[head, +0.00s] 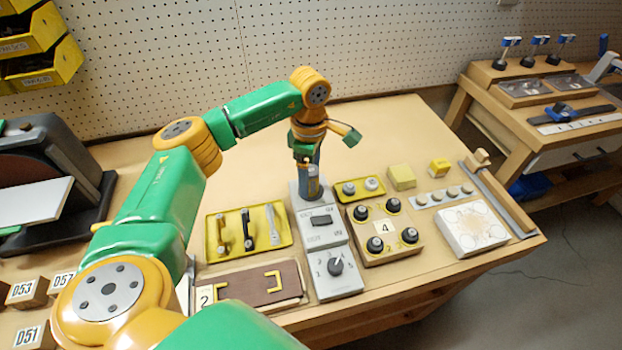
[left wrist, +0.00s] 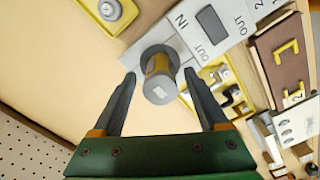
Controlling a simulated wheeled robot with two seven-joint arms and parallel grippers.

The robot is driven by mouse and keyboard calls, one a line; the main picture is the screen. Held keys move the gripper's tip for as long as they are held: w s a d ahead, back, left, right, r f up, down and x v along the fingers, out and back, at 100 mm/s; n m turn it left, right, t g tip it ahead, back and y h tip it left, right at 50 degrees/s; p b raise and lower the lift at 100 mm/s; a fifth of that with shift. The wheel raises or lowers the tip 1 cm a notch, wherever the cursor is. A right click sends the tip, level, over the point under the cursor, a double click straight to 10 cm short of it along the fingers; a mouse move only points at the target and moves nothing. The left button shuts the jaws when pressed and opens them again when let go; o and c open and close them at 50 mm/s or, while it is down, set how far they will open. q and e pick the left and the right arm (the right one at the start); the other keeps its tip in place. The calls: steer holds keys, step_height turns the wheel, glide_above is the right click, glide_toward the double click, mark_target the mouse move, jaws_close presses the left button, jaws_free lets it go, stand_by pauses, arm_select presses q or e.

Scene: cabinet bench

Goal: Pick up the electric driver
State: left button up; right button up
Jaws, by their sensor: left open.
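The electric driver appears to be the upright grey-blue cylinder with a yellow band (head: 313,184), standing at the back end of the grey IN/OUT holder (head: 319,230). In the left wrist view the driver (left wrist: 158,82) is seen nearly end-on, its round grey end towards the camera. My left gripper (head: 306,155) is over the driver's top and partly hides it. In the left wrist view its open fingers (left wrist: 159,76) lie on either side of the driver, with visible gaps. My right gripper is not in view.
A yellow tray of handled tools (head: 246,253) lies left of the holder. A block of black knobs marked 4 (head: 396,243) and a small yellow tray (head: 345,198) are close on the right. A brown board (head: 233,283) lies in front. Bare bench is behind.

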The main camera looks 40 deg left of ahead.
arm_select(q)
steer(key=shift+f, duration=0.55)
jaws_close()
steer(key=shift+r, duration=0.1)
